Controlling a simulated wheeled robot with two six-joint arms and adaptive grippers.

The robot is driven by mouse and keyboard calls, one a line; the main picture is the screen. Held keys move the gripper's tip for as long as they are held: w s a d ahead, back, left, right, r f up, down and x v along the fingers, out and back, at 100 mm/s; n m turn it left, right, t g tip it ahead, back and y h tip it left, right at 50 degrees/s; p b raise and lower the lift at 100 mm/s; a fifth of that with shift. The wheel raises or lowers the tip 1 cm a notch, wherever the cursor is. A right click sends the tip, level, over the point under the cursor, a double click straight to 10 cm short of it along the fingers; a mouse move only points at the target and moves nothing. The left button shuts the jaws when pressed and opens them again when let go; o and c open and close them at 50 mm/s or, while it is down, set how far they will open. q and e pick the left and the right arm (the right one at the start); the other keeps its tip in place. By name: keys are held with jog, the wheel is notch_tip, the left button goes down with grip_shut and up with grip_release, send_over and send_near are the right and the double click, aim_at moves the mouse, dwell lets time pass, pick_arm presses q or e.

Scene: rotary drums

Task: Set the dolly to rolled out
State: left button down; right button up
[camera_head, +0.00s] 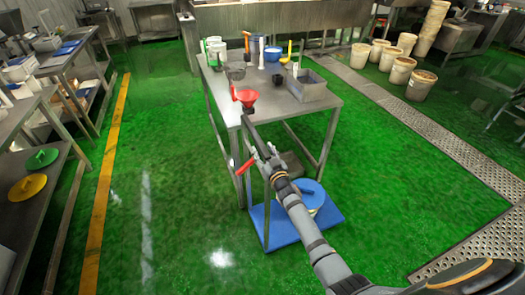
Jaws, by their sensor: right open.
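The dolly appears to be the low blue platform (325,232) on the green floor, at the front end of the steel table. A round container with a blue lid (309,192) stands on it. Part of the platform is behind a metal leg and my right arm. My right gripper (262,155) is open, above and behind the platform in the picture, near the table's front end. A small red piece (244,167) shows just left of it; I cannot tell whether they touch. My left gripper is not in view.
The steel table (285,115) holds a red funnel (246,97), a grey bin (307,86) and several bottles. Benches line the left side. White buckets (398,70) stand at the back right beside a floor grating (440,140). Green floor is clear on both sides of the platform.

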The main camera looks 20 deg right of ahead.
jog(key=shift+w, duration=0.4)
grip_shut()
